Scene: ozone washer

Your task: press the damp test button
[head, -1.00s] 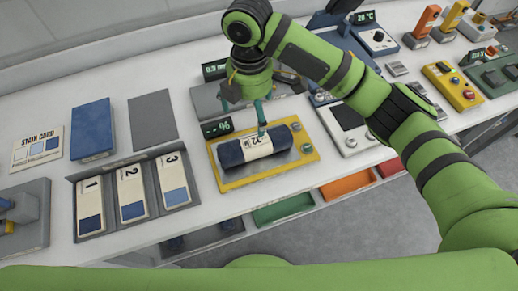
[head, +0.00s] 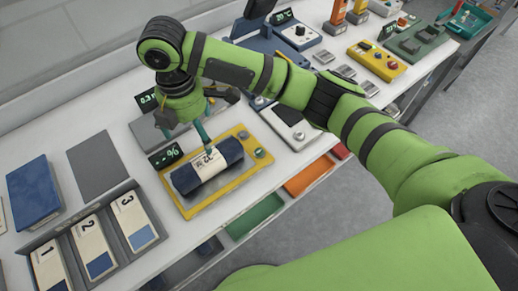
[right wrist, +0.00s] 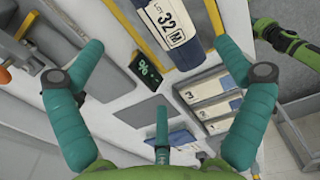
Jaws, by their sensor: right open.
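The damp tester is a yellow tray (head: 240,180) with a dark blue roll (head: 224,155) lying across it. The roll's white label reads LOT 32 M, and the roll also shows in the right wrist view (right wrist: 178,28). Two small round buttons (head: 259,153) are at the tray's right end. A percent display (head: 166,156) showing dashes stands at its left back; it also shows in the right wrist view (right wrist: 145,75). My right gripper (head: 207,130) is open and empty over the roll, left of the buttons, fingers downward. It spreads wide in the right wrist view (right wrist: 160,60). Contact is unclear.
Three numbered sample slots (head: 90,240) and a blue book-like block (head: 33,190) lie to the left. A grey device with a dark screen (head: 291,125) stands right of the tray. Green (head: 254,214) and orange (head: 309,176) bins sit below the table's front edge.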

